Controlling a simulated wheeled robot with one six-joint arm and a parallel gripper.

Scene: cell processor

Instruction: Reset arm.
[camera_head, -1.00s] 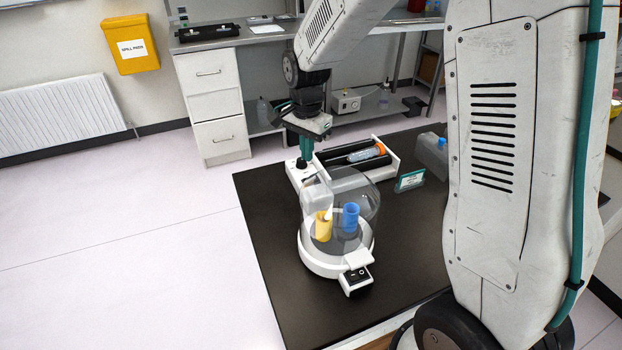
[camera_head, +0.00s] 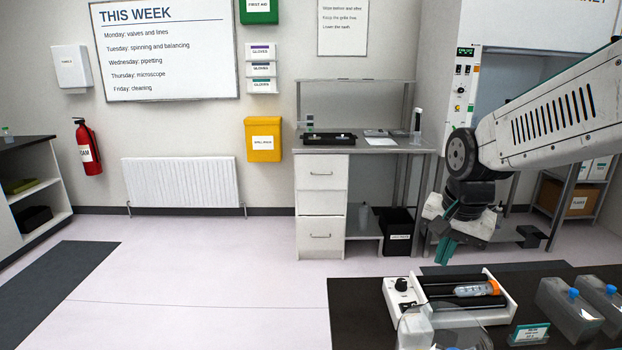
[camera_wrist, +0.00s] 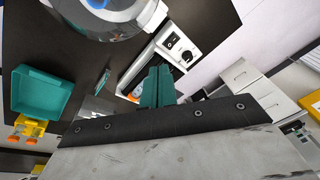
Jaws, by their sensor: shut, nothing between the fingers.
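My gripper (camera_head: 445,247) is raised in the air above the back left of the dark bench (camera_head: 350,318). Its teal fingers are together with nothing between them, and they also show in the wrist view (camera_wrist: 158,88). A white roller device (camera_head: 508,304) stands below and in front of it, holding a clear tube with an orange cap (camera_head: 478,289). The clear dome (camera_head: 412,322) of a round device shows at the bottom edge, its lower part cut off. That device also shows at the top of the wrist view (camera_wrist: 125,25).
A teal tray (camera_wrist: 40,90) shows left in the wrist view. A drawer unit (camera_head: 321,210) stands behind. The floor (camera_head: 210,285) left of the bench is clear.

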